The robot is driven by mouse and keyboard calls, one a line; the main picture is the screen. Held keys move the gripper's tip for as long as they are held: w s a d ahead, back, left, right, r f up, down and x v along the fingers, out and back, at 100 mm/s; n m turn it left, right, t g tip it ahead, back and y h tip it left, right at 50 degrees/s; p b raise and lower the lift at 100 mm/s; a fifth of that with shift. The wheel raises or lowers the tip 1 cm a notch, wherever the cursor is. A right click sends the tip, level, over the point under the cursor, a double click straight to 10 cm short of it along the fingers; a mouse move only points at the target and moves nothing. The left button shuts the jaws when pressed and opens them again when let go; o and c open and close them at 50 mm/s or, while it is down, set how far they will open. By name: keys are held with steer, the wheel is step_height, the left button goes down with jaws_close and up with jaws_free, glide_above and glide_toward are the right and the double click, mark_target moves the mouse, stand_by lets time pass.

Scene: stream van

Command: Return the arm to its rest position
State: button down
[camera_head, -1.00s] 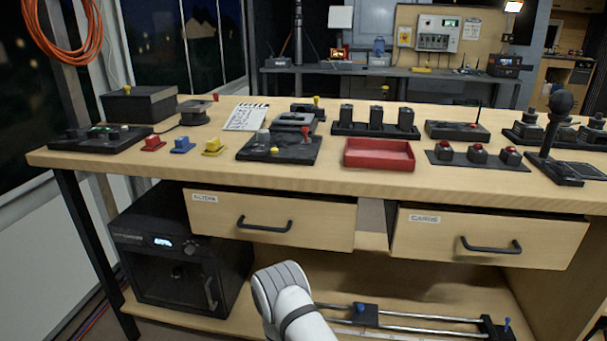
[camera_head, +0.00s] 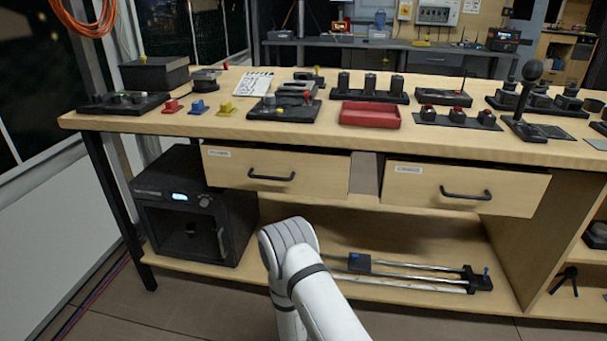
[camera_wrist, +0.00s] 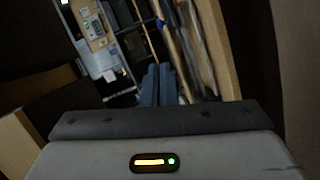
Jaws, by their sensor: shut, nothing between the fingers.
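My white arm (camera_head: 305,275) rises from the bottom of the head view, in front of the workbench's lower shelf. It bends at a rounded grey-white joint below the drawers. My gripper is out of sight in the head view. In the wrist view, the two blue-grey fingers of my gripper (camera_wrist: 158,84) stand side by side, shut with nothing between them. Beyond the fingers, the wrist view is tilted and dark, with a wooden panel edge close on the right.
The wooden workbench (camera_head: 400,143) carries a red tray (camera_head: 369,115) and several control boxes. Two drawers, left (camera_head: 310,176) and right (camera_head: 430,190), are at its front. A black box-shaped appliance (camera_head: 180,210) and a rail slider (camera_head: 415,277) sit on the lower shelf. Floor shows in front.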

steer(key=w+a+r+m+g+y+p, duration=0.1)
steer(key=w+r+m+y+p, duration=0.2)
steer(key=r, duration=0.7)
steer(key=w+a+r+m+g+y+p, duration=0.15)
steer(key=r+p, duration=0.35)
steer(key=r, duration=0.5)
step_height(320, 180, up, 17)
steer(key=s+m+g+y+p, duration=0.1)
steer(key=s+g+y+p, duration=0.2)
steer(key=p, duration=0.3)
steer(key=s+d+r+m+g+p, duration=0.3)
steer(key=s+r+p, duration=0.7)
steer(key=r, duration=0.8)
steer(key=s+d+r+g+p, duration=0.1)
steer(key=s+d+r, duration=0.1)
steer(key=s, duration=0.4)
steer(key=s+d+r+m+p, duration=0.1)
steer(key=s+d+r, duration=0.2)
steer(key=s+r, duration=0.2)
steer(key=s+d+r+g+p, duration=0.1)
steer(key=s+d+r, duration=0.1)
steer(key=s+r, duration=0.2)
steer(key=s, duration=0.3)
steer(key=shift+d+g+p, duration=0.15)
steer(key=shift+g+p, duration=0.2)
steer(key=shift+h, duration=0.25)
